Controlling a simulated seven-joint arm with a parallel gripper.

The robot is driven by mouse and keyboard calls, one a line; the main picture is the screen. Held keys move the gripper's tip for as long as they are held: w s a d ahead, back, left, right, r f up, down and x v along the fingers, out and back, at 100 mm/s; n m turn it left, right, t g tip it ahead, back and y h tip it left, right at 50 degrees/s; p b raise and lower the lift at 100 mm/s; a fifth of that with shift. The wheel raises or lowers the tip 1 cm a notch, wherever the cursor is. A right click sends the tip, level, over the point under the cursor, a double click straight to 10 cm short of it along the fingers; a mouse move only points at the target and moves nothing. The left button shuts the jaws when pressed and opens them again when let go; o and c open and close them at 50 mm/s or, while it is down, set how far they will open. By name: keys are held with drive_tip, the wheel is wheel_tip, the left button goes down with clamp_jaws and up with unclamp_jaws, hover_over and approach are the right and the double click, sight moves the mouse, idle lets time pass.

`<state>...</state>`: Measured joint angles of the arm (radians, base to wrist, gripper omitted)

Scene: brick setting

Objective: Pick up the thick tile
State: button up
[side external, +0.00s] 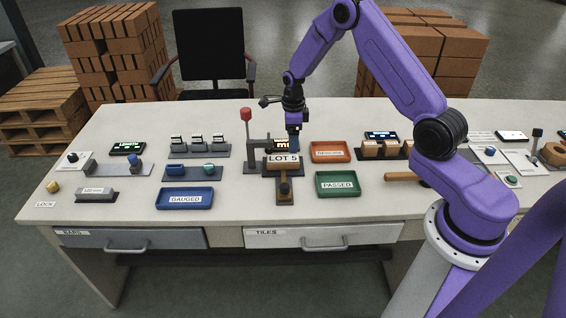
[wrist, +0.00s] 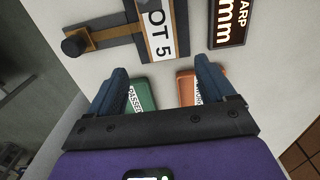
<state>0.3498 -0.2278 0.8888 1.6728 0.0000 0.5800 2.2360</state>
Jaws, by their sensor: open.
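I cannot tell which piece is the thick tile. Several brown tile-like blocks (side external: 370,150) stand in a dark rack right of the centre, partly behind my arm. A brown piece with a "LOT 5" label (side external: 283,160) is at the gauge stand in the middle of the bench; its label also shows in the wrist view (wrist: 160,30). My gripper (side external: 293,150) is just above or behind that stand in the side view. In the wrist view my gripper (wrist: 160,82) is open, with nothing between its fingers.
An orange tray (side external: 331,161) and a green "PASSED" tray (side external: 338,195) lie right of the stand. A blue "GAUGED" tray (side external: 185,208) is left. A "TILES" drawer (side external: 322,236) is shut below.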

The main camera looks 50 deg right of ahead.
sight(291, 159)
drive_tip(key=shift+w+f, duration=0.2)
drive_tip(key=shift+f, duration=4.1)
drive_tip(key=c, duration=1.2)
